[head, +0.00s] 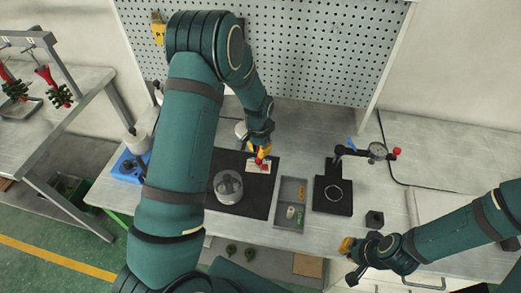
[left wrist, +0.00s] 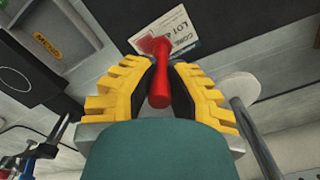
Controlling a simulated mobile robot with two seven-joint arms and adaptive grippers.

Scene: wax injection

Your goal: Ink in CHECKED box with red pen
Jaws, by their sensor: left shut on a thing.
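My left gripper (head: 262,152) is shut on the red pen (left wrist: 160,82). In the left wrist view its yellow fingers stand on both sides of the pen. The pen's far end overlaps a white printed card (left wrist: 187,32) with "LOT" lettering; whether it touches cannot be told. The card (head: 259,167) lies at the back right of the dark mat. The CHECKED box cannot be made out and may be hidden by the pen. My right gripper (head: 349,250) hangs near the table's front edge, away from the card; its jaw opening cannot be read.
A grey compartment tray (head: 290,222) with small items is right of the mat (head: 257,205). A round metal piece (head: 228,187) stands on the mat. A black plate with a ring (head: 334,195) and a dial gauge (head: 377,151) are further right. A pegboard (head: 310,60) closes off the back.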

